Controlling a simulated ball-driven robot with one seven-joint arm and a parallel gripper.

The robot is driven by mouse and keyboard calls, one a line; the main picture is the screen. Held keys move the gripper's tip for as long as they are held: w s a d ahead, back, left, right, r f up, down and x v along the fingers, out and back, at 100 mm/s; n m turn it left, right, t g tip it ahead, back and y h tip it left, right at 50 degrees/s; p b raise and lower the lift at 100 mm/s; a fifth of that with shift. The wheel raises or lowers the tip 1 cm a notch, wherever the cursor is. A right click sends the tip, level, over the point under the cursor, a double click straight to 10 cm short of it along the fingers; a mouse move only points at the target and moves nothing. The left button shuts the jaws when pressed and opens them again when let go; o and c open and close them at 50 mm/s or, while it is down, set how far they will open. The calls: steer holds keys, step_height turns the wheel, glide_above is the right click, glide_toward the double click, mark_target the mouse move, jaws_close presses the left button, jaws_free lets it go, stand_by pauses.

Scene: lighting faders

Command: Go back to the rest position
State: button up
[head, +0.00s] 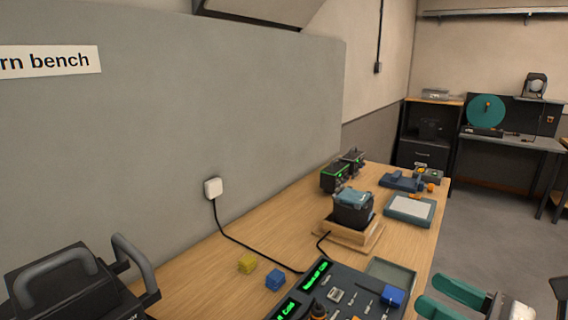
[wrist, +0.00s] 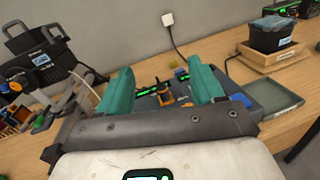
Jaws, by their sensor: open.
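My gripper (wrist: 162,88) has two teal fingers, spread apart with nothing between them in the wrist view. In the head view my gripper (head: 468,304) shows at the lower right, past the front edge of the bench. The fader console (head: 340,290) is a dark panel with green lit displays, sliders and a blue block at its right end. In the wrist view the console (wrist: 182,100) lies beyond and between the fingers, partly hidden by them. I see no contact between the fingers and the console.
The wooden bench (head: 190,268) holds a yellow block (head: 247,262), a blue block (head: 275,279) and a dark bin (head: 352,208) on a wooden tray. A black case with grey handles (head: 75,285) stands at the left. Open floor (head: 490,230) lies to the right.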

steer(key=s+d+r+m+t+h, duration=0.1)
steer(key=d+r+m+t+h, duration=0.4)
steer(key=m, duration=0.4)
steer(key=s+d+r+m+t+h, duration=0.1)
steer(key=d+r+m+t+h, duration=0.25)
steer(key=m+t, duration=0.35)
steer(key=s+d+f+m+g+h, duration=0.2)
steer(key=d+f+m+g+h, duration=0.4)
steer(key=m, duration=0.5)
steer(key=s+d+f+m+g+h, duration=0.1)
steer(key=d+f+m+g+h, duration=0.2)
steer(key=f+m+h, duration=0.6)
steer(key=s+a+f+m+g+y, duration=0.2)
steer(key=s+f+m+g+y, duration=0.15)
steer(key=f, duration=0.45)
steer(key=s+a+f+m+g+y, duration=0.2)
steer(key=s+f+m+g, duration=0.15)
steer(key=f, duration=0.55)
steer(key=s+a+f+g+y, duration=0.3)
steer(key=s+a+f+g, duration=0.1)
steer(key=s, duration=0.3)
steer(key=s+a+f+g+y, duration=0.2)
steer(key=s+a+f+g, duration=0.2)
steer(key=s+a+f, duration=0.2)
steer(key=shift+s+m+y, duration=0.3)
steer(key=shift+s+y, duration=0.1)
steer(key=shift+s, duration=0.45)
